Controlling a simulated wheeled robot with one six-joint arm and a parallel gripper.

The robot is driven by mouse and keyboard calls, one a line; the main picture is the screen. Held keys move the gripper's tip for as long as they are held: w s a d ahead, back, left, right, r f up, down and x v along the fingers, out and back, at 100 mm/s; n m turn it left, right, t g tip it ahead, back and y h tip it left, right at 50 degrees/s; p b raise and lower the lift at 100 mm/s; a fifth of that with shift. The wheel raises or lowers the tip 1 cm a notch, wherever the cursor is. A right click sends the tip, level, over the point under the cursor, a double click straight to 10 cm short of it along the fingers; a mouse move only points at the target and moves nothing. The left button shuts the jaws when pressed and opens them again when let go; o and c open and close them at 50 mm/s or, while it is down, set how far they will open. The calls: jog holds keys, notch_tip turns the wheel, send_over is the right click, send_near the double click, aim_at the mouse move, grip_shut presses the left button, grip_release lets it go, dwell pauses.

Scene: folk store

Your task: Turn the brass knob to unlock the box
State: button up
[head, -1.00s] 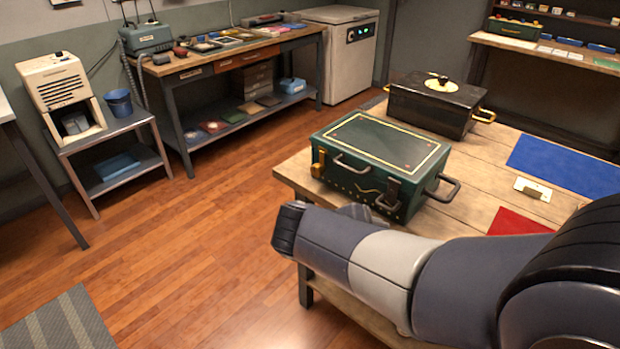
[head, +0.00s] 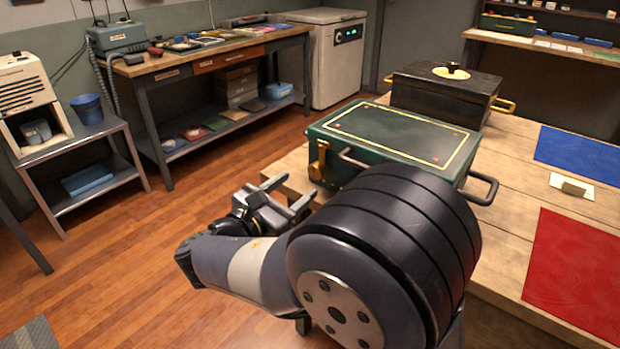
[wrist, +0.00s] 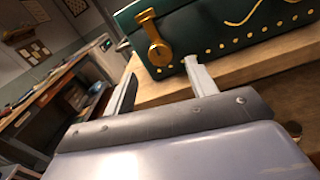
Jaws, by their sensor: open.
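The green box (head: 400,135) with a gold-lined lid stands shut on the wooden table. A brass knob or latch piece (head: 318,160) is on its left end. In the wrist view a brass fitting with a round lower end (wrist: 158,50) hangs on the box front, just beyond my fingertips. My gripper (head: 287,195) is open and empty, in front of the box's left end. It also shows in the wrist view (wrist: 160,75), its fingers apart and not visibly touching the fitting. My arm hides most of the box front in the head view.
A black box (head: 445,95) with a knob on its lid and brass side handles stands behind the green box. A blue mat (head: 580,155), a red mat (head: 580,270) and a small white plate (head: 572,190) lie on the right. A workbench (head: 210,60) stands at the back left.

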aim_at(314, 173)
jog(key=x, duration=0.6)
jog(key=shift+b, duration=0.4)
jog(key=c, duration=1)
